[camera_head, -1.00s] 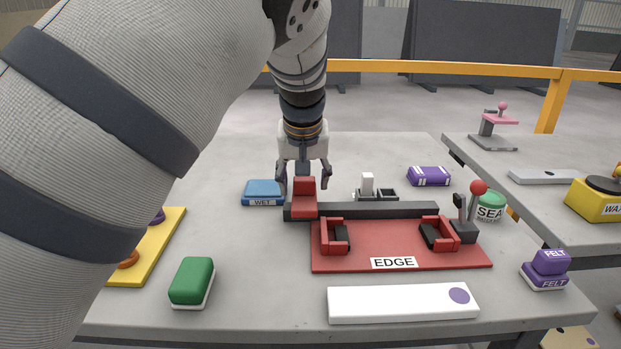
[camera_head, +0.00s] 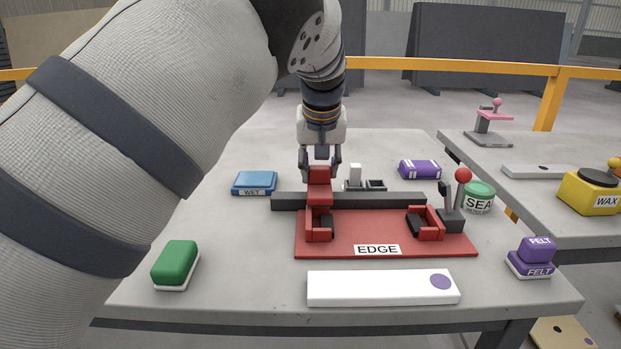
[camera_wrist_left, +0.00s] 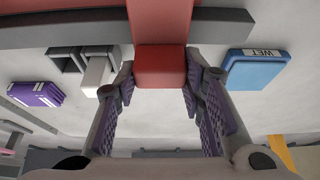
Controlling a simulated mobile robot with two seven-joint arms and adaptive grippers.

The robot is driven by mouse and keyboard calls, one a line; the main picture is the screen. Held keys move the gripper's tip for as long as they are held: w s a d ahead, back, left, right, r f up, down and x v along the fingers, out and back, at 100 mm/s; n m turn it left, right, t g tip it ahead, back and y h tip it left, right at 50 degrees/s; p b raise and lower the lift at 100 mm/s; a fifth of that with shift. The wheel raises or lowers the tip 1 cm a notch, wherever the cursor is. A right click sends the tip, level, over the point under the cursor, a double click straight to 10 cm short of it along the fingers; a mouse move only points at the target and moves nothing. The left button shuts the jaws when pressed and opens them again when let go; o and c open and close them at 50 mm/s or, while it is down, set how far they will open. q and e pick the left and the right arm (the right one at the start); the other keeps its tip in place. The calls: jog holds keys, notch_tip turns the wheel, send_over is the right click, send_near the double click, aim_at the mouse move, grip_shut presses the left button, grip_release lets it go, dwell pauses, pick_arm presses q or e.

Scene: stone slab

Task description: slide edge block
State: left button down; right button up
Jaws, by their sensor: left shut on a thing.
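A red block (camera_head: 319,188) sits across the dark grey rail (camera_head: 385,200) near its left end. The rail runs along the back of a red plate labelled EDGE (camera_head: 372,228). My left gripper (camera_head: 320,168) reaches down from above and is shut on the block. The left wrist view shows the block (camera_wrist_left: 161,66) between both fingertips. On the plate stand a left red bracket with a black pad (camera_head: 319,226) and a right one (camera_head: 425,223). The block lines up with the left bracket. My right gripper is not in view.
A lever with a red ball (camera_head: 463,175) stands at the plate's right. A white bar (camera_head: 365,289) lies in front, a green block (camera_head: 177,262) front left. A blue WET block (camera_head: 254,182) and a purple block (camera_head: 420,169) lie behind. Table between the bar and plate is clear.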

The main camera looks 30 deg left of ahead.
pick_arm(q)
jog(key=shift+w+d+f, duration=0.1)
jog(key=shift+w+d, duration=0.4)
jog(key=shift+d, duration=0.35)
jog(key=shift+w+d+f, duration=0.1)
jog(key=shift+w+d, duration=0.35)
jog(key=shift+d, duration=0.4)
jog(key=c, duration=1)
grip_release()
jog(key=shift+c, duration=0.2)
jog(key=shift+r, duration=0.1)
jog(key=v, duration=1.2)
jog(key=shift+w, duration=0.1)
